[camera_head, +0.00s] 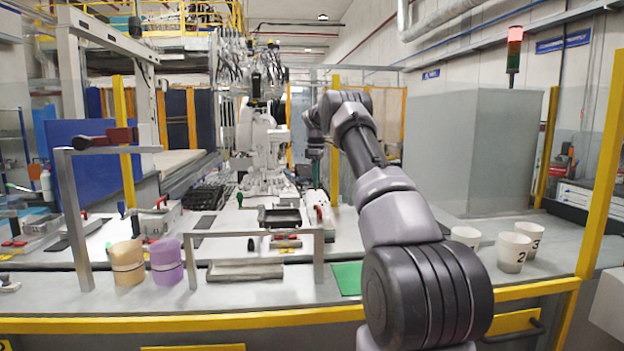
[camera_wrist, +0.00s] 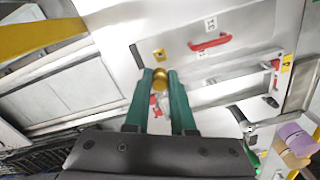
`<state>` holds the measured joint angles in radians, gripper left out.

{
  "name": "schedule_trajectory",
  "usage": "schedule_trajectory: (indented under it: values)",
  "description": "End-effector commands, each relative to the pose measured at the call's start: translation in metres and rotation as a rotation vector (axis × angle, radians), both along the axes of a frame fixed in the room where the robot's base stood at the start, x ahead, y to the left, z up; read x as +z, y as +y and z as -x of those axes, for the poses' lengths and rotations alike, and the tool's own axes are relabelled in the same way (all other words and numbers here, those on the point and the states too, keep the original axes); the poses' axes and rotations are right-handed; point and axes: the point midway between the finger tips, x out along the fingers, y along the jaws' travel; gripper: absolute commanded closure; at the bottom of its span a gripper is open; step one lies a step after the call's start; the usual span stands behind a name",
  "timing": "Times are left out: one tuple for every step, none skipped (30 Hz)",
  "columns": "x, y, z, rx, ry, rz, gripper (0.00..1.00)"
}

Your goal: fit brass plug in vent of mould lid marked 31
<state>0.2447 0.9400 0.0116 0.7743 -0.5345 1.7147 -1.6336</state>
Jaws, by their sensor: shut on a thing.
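My gripper (camera_wrist: 160,75) has two green fingers and is shut on the brass plug (camera_wrist: 160,82), a rounded gold piece between the fingertips in the wrist view. Beyond it is a pale lid (camera_wrist: 185,38) with a red handle (camera_wrist: 211,42) and small white labels whose numbers I cannot read surely. A small yellow square with a dark centre (camera_wrist: 159,55) lies on this lid, just past the fingertips; I cannot tell whether it is the vent. The plug appears apart from the lid. In the head view my arm reaches toward the back and its gripper is small and unclear.
A metal frame (camera_head: 250,234) stands on the near bench, with tan (camera_head: 127,262) and purple (camera_head: 166,262) cups beside it. White numbered cups (camera_head: 513,252) stand at right. A green mat (camera_head: 347,278) lies near the arm. Another red handle (camera_wrist: 287,62) shows in the wrist view.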

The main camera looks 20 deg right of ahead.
Motion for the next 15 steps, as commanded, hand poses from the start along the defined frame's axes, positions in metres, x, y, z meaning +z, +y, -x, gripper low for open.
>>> schedule_trajectory:
  values:
    - [-0.003, 0.0, 0.0, -0.001, 0.002, -0.001, 1.0]
    - [-0.005, 0.0, 0.0, -0.001, 0.002, -0.001, 1.0]
    - [-0.008, 0.0, 0.0, 0.0, 0.001, -0.001, 1.0]
    - [-0.011, 0.0, 0.0, 0.0, 0.001, -0.001, 1.0]
    - [-0.013, 0.0, 0.0, 0.0, 0.002, -0.001, 1.0]
    - [-0.018, 0.0, 0.0, 0.001, 0.002, -0.002, 1.0]
    - [-0.021, 0.0, 0.0, 0.001, 0.002, -0.001, 1.0]
    - [-0.023, 0.0, 0.0, 0.0, 0.002, -0.001, 1.0]
    - [-0.027, 0.0, 0.0, 0.0, 0.002, -0.001, 1.0]
    - [-0.03, 0.0, 0.0, 0.0, 0.001, -0.001, 1.0]
    - [-0.032, 0.0, 0.0, 0.0, 0.001, 0.0, 1.0]
    - [-0.035, 0.0, 0.0, 0.0, 0.002, -0.001, 1.0]
    - [-0.037, 0.0, 0.0, 0.001, 0.001, -0.001, 1.0]
    - [-0.039, 0.0, 0.0, 0.001, 0.001, -0.001, 1.0]
    - [-0.041, 0.0, 0.0, 0.001, -0.001, -0.001, 1.0]
